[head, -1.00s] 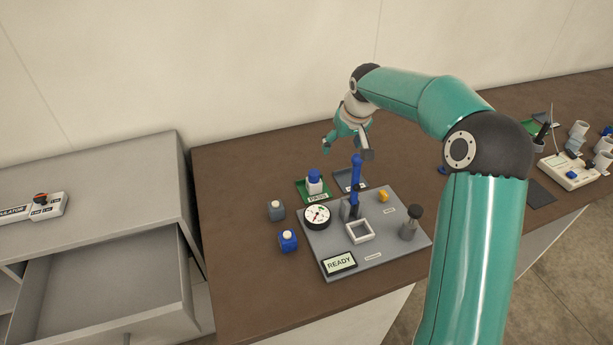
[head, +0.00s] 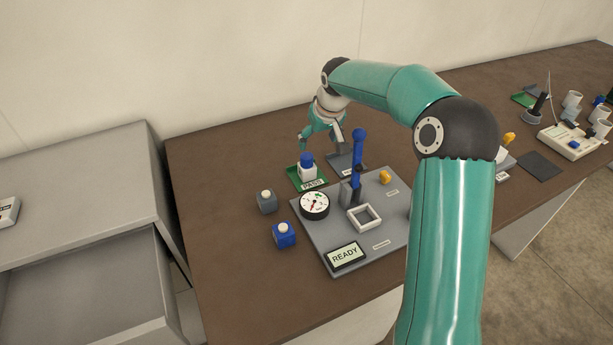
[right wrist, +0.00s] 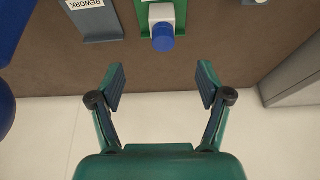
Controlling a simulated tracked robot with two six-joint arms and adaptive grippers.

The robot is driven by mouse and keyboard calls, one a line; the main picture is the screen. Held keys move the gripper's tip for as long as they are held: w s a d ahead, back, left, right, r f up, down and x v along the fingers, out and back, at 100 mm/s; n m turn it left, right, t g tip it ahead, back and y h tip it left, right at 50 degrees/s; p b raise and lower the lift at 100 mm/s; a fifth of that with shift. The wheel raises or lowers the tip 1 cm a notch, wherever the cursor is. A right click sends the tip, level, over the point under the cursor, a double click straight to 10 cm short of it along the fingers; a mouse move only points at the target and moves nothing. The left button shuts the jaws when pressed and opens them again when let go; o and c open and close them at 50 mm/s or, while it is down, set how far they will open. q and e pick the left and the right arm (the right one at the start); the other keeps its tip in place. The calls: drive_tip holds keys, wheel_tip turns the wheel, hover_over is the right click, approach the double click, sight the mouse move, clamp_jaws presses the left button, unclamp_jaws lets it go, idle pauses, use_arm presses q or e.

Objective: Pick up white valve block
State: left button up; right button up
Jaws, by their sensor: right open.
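The white valve block (head: 307,171) with a blue cap stands upright on the green PASS tray (head: 295,176). In the right wrist view the block (right wrist: 168,10) shows at the top middle, its blue cap towards me. My right gripper (head: 321,143) is open and empty, just behind and above the block in the head view. In the right wrist view its two fingers (right wrist: 161,82) are spread wide, with the block ahead of the gap between them and not touching. My left gripper is not in view.
The grey REWORK tray (right wrist: 98,22) lies beside the PASS tray. A grey block (head: 267,203) and a blue block (head: 284,237) stand at the left. The grey board (head: 325,235) carries a gauge (head: 315,206), an upright blue lever (head: 358,158) and a READY display (head: 347,256).

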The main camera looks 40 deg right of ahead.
sight(310, 160)
drive_tip(key=p+x, duration=0.1)
drive_tip(key=x, duration=1)
drive_tip(key=shift+w+a+f+p, duration=0.1)
drive_tip(key=shift+f+p, duration=0.15)
drive_tip(key=shift+p, duration=0.1)
drive_tip(key=shift+p+x, duration=0.9)
drive_tip(key=shift+x, duration=1.7)
drive_tip(key=shift+a, duration=0.15)
drive_tip(key=c, duration=1.3)
drive_tip(key=shift+r, duration=0.1)
drive_tip(key=shift+c, duration=0.2)
